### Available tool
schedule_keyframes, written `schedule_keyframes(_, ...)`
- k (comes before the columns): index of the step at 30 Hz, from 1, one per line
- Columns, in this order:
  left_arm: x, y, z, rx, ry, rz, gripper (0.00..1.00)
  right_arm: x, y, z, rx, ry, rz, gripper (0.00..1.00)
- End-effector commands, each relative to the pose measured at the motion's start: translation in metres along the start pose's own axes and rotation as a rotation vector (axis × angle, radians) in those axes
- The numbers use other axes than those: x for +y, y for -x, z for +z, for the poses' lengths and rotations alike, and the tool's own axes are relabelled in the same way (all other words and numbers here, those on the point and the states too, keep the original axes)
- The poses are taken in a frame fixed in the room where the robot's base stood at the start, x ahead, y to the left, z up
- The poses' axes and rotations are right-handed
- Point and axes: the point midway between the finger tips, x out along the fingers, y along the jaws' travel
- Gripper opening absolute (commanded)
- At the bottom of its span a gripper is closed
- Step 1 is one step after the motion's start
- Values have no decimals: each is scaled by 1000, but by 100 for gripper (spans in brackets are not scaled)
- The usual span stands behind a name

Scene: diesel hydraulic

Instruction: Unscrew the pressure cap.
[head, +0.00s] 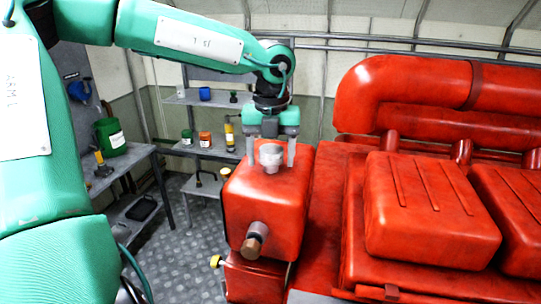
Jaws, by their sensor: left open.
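The pressure cap (269,157) is a grey round cap on top of a red tank (258,206) in the middle of the head view. My left gripper (271,158) points down from above, with one finger on each side of the cap. Its jaws are open. A gap shows between the cap and the right finger; whether the left finger touches the cap is hard to tell. My right gripper is not in view.
Large red engine covers (430,209) and thick red pipes (420,90) fill the right side. A brown fitting (253,246) sticks out of the tank's front. Shelves with small containers and a green can (110,137) stand at the left. Patterned floor (185,250) lies clear between.

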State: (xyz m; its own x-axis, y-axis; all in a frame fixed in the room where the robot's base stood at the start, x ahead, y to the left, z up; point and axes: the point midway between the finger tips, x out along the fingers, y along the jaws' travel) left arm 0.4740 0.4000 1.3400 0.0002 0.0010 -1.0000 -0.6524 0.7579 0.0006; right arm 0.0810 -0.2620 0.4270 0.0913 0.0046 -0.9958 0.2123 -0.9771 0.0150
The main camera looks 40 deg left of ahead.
Motion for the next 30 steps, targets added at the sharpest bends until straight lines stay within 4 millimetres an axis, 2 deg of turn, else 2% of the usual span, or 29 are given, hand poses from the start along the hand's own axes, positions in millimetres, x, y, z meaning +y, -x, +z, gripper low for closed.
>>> schedule_keyframes(18,0,0,0,0,-742,-2,64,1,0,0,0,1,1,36)
schedule_keyframes(23,0,0,0,-1,-826,-1,64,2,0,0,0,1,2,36)
schedule_keyframes(29,0,0,0,-1,-830,-1,64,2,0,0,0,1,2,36)
schedule_keyframes(30,0,0,0,-1,-830,-1,57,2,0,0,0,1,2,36)
